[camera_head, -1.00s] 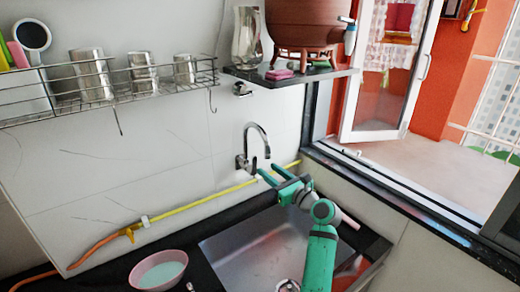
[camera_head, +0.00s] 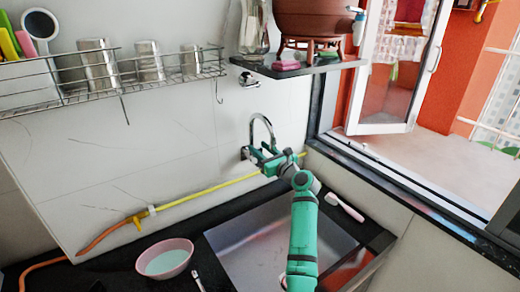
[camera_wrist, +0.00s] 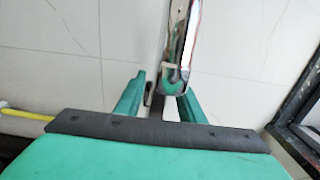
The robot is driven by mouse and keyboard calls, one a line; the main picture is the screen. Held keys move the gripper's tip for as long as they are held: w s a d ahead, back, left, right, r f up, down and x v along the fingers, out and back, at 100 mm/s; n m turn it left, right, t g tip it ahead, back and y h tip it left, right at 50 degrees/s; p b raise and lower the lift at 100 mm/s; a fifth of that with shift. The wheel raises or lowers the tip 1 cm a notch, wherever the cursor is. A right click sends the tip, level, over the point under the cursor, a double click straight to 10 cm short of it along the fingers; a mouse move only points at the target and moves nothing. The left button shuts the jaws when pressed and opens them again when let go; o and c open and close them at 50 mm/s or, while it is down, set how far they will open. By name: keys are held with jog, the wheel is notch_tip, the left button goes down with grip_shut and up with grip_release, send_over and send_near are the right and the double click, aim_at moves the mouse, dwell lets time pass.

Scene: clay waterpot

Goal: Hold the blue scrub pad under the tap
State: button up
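The chrome tap (camera_head: 263,122) comes out of the wall above the sink (camera_head: 262,245). My gripper (camera_head: 263,157) is at the tap, just below the end of its curved spout. In the wrist view the tap's spout (camera_wrist: 182,45) comes down close to the gap between my green fingers (camera_wrist: 158,100). The fingers stand apart, and I see no pad between them. I cannot tell whether they touch the tap. I cannot make out a blue scrub pad in either view.
A shelf (camera_head: 330,62) above holds a clay pot (camera_head: 312,20), a glass jug (camera_head: 253,30) and a pink sponge (camera_head: 287,65). A wire rack (camera_head: 130,79) with metal cups is at left. A pink bowl (camera_head: 165,259) and a white-handled brush (camera_head: 345,207) lie by the sink. A yellow hose (camera_head: 205,193) runs along the wall.

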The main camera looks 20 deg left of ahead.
jog(key=shift+a, duration=0.1)
jog(key=shift+w, duration=0.15)
grip_shut()
jog(key=shift+a, duration=0.2)
jog(key=shift+w+d+f+m, duration=0.1)
jog(key=shift+w+d+m, duration=0.4)
jog(key=shift+m, duration=0.6)
jog(key=shift+w+d+f+m, duration=0.2)
jog(key=shift+d+m, duration=0.15)
jog(key=shift+m, duration=0.25)
jog(key=shift+c, duration=2.2)
grip_release()
jog(key=o, duration=0.4)
jog(key=shift+s+d+r, duration=0.1)
jog(key=shift+o, duration=0.2)
